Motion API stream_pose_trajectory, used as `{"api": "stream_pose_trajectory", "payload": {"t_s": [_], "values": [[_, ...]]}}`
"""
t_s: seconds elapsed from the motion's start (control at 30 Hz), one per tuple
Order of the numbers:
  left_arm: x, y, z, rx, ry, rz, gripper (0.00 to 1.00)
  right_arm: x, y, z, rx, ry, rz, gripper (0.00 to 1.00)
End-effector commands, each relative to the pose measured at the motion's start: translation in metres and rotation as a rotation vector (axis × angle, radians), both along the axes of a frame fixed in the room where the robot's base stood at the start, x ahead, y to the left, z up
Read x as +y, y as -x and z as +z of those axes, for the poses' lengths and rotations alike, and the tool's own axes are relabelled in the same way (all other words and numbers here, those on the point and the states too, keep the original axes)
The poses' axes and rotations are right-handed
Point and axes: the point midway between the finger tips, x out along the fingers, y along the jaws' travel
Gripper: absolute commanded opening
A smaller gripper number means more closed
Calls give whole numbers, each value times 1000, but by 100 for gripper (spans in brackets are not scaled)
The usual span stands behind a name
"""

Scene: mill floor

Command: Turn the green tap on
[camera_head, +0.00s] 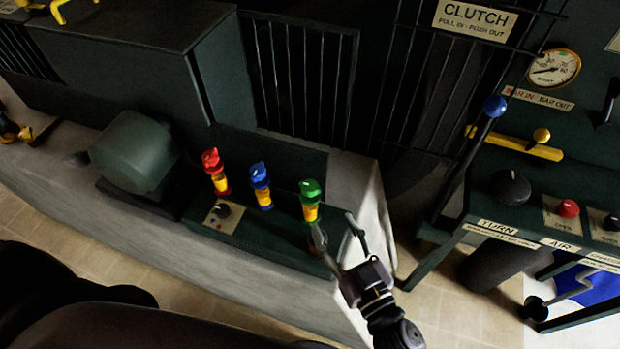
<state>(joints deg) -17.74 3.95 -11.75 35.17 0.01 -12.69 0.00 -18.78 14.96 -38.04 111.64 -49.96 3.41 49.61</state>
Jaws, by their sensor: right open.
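The green tap (311,190) stands upright on a dark green panel, with a yellow section under its green top. A blue tap (260,175) and a red tap (212,162) of the same kind stand in a row to its left. My right gripper (338,230) is open, just below and to the right of the green tap. One finger is close to the foot of the green tap; I cannot tell whether they touch. The other finger is to the right of the tap. My left gripper is not in view.
A black knob (221,211) on a pale plate sits in front of the red tap. A grey-green motor housing (135,152) is at the left. At the right, a blue-knobbed lever (494,106) rises beside a panel with a gauge (553,68) and a red knob (568,208).

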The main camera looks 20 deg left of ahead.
Motion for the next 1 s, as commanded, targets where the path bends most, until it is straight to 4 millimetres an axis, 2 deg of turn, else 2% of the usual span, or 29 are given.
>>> {"api": "stream_pose_trajectory", "payload": {"t_s": [0.2, 0.5, 0.7, 1.0], "values": [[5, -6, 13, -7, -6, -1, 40, 34, -38, 3, -3, -1, -1, 49], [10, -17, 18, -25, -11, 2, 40, 71, -76, 1, -2, 1, -1, 49], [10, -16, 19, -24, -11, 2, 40, 80, -86, 1, 0, 0, -1, 49], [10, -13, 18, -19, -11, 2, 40, 81, -87, 0, -1, 1, -1, 48]]}}
